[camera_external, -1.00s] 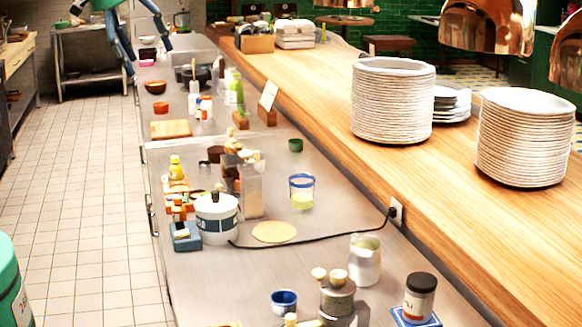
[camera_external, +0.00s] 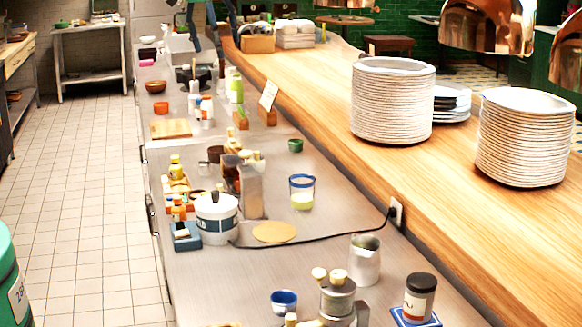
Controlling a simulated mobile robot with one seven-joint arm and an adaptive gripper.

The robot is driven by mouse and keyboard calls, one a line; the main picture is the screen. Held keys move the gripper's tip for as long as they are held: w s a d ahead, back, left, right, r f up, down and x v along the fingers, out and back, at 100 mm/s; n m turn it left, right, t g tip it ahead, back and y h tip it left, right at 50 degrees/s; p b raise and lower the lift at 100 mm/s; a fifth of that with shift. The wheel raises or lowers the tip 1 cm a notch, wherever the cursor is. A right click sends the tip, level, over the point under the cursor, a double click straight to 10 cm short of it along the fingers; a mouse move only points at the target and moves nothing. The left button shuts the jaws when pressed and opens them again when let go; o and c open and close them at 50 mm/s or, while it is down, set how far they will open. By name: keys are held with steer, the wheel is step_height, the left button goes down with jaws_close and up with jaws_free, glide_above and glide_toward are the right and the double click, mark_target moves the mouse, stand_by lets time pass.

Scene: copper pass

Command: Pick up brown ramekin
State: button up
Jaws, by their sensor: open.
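A small dark brown cup (camera_external: 215,154), which looks like the brown ramekin, stands on the steel counter beside the bottles and jars, partly hidden by them. A small orange-brown dish (camera_external: 160,108) and a wider brown bowl (camera_external: 156,87) stand farther back along the counter's left edge. My gripper (camera_external: 207,50) shows at the top of the picture, dark fingers pointing down over the far part of the counter. It is open and well away from the brown cup. The upper part of my arm is cut off by the frame.
A green ramekin (camera_external: 295,145) and a blue ramekin (camera_external: 284,302) stand on the counter. A raised wooden shelf (camera_external: 330,125) with plate stacks (camera_external: 392,100) runs along the right.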

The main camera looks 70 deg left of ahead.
steer(key=w+a+f+n+g+p, duration=0.1)
steer(key=w+a+f+n, duration=0.15)
steer(key=a+f, duration=0.5)
steer(key=w+a+f+n+p, duration=0.1)
steer(key=w+a+f+n, duration=0.3)
steer(key=a, duration=0.7)
steer(key=w+a+f+g+p, duration=0.1)
steer(key=w+a+f, duration=0.1)
steer(key=a+f, duration=0.65)
steer(key=s+a+f+n+p, duration=0.1)
steer(key=s+a+f+n, duration=0.1)
steer(key=a+f, duration=0.7)
steer(key=a, duration=0.2)
steer(key=shift+s+a+f+n+g, duration=0.15)
steer(key=shift+s+a+n+g, duration=0.15)
steer(key=shift+n, duration=0.05)
steer(key=shift+f, duration=0.15)
glide_above(217, 150)
steer(key=d, duration=0.3)
steer(key=f, duration=0.8)
steer(key=shift+d+p, duration=0.2)
steer(key=shift+p, duration=0.15)
steer(key=shift+f, duration=0.1)
steer(key=shift+s+a+f, duration=0.1)
steer(key=shift+f, duration=1.2)
steer(key=shift+s+a+f, duration=0.1)
steer(key=shift+f, duration=1.2)
